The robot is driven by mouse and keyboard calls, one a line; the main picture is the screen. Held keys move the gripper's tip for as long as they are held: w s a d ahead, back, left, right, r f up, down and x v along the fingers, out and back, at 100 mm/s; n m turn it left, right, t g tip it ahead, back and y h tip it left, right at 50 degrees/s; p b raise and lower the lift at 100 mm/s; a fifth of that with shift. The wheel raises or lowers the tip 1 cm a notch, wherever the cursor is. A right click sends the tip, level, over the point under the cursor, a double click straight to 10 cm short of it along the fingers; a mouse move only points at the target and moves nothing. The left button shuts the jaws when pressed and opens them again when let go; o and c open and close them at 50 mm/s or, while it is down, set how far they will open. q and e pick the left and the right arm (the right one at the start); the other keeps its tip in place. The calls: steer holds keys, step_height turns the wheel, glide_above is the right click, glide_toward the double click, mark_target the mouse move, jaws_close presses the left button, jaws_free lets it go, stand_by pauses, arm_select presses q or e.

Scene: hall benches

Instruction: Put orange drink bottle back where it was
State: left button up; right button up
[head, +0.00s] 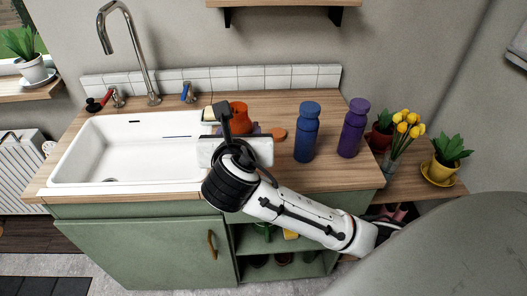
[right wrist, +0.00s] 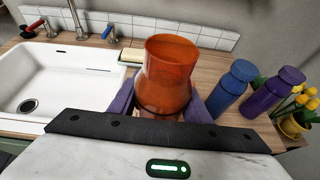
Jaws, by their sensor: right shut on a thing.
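The orange drink bottle (head: 239,115) is over the wooden counter by the sink's right end, partly hidden by my right gripper in the head view. In the right wrist view the orange bottle (right wrist: 166,70) stands between the purple fingers of my right gripper (right wrist: 162,103), which is shut on it. It looks roughly upright; its lower part is hidden. I cannot tell whether its base touches the counter. A small flat orange round piece (head: 278,135) lies on the counter right of the gripper. My left gripper is not in view.
A blue bottle (head: 307,132) and a purple bottle (head: 353,128) stand to the right. Yellow tulips (head: 408,122) and potted plants are beyond them. The white sink (head: 130,150) with its tall tap is left. Counter between gripper and blue bottle is mostly clear.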

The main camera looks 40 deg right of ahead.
steer(key=w+d+r+m+g+h+b, duration=0.1)
steer(key=w+d+r+m+h, duration=0.1)
steer(key=w+d, duration=0.7)
steer(key=shift+s+d+f+b, duration=0.15)
steer(key=shift+s+f, duration=0.05)
steer(key=shift+f, duration=1.45)
steer(key=shift+s+d+f+b, duration=0.15)
steer(key=shift+s+f, duration=0.05)
steer(key=shift+f, duration=1.4)
steer(key=shift+s+d+f+b, duration=0.15)
steer(key=shift+s+f, duration=0.05)
steer(key=shift+f, duration=1.45)
steer(key=o, duration=1.4)
steer(key=shift+f+g, duration=0.15)
steer(key=shift+g, duration=0.15)
steer(key=shift+s+a, duration=0.1)
steer(key=p+v, duration=0.1)
steer(key=v, duration=1.1)
